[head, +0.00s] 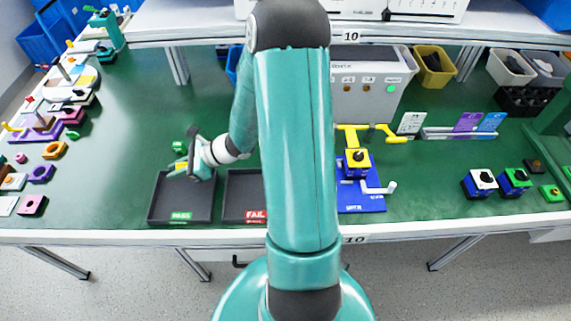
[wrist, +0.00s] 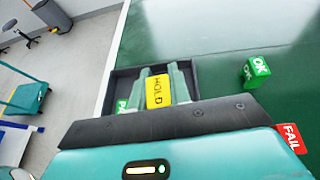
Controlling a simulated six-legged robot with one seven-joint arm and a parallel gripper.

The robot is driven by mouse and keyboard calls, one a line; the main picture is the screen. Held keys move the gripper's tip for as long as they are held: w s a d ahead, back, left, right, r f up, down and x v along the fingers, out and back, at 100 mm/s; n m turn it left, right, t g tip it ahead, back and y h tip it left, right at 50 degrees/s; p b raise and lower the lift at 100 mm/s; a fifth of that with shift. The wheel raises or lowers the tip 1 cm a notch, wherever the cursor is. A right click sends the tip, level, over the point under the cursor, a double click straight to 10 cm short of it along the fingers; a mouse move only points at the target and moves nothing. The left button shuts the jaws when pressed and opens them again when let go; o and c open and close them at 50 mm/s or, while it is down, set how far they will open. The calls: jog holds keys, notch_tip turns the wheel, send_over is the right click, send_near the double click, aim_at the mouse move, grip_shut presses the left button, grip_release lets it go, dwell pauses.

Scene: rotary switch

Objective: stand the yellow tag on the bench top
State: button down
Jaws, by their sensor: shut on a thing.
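The yellow tag (wrist: 158,91) reads HOLD and sits between the two fingers of my gripper (wrist: 167,88) in the wrist view. My gripper is shut on it. In the head view my gripper (head: 179,168) is above the back part of the PASS tray (head: 153,211), and only a little yellow shows there. The gap between tag and tray floor cannot be told. The green bench top (head: 135,130) lies behind and left of the tray.
A FAIL tray (head: 243,186) is to the right. A blue switch fixture (head: 362,203) stands beyond it.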

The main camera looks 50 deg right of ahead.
jog(key=s+d+r+m+t+h, duration=0.2)
jog(key=s+d+r+m+h, duration=0.1)
jog(key=s+d, duration=0.35)
jog(key=s+d+r+m+t+h, duration=0.2)
jog(key=s+d+r, duration=0.2)
jog(key=s+d, duration=0.3)
jog(key=w+d+f, duration=0.2)
jog(key=w+f, duration=0.1)
jog(key=w+d+f, duration=0.2)
jog(key=w+f, duration=0.1)
jog(key=w, duration=0.1)
jog(key=w+d+f, duration=0.2)
jog(key=w+f, duration=0.1)
jog(key=shift+w, duration=0.2)
jog(key=shift+w+d+f, duration=0.2)
jog(key=shift+w+f, duration=0.15)
jog(key=shift+f, duration=0.1)
jog(key=shift+w+d+f, duration=0.15)
jog(key=shift+f, duration=1.65)
jog(key=shift+f, duration=0.1)
jog(key=c, duration=1.3)
grip_release()
jog(key=shift+g+h, duration=0.3)
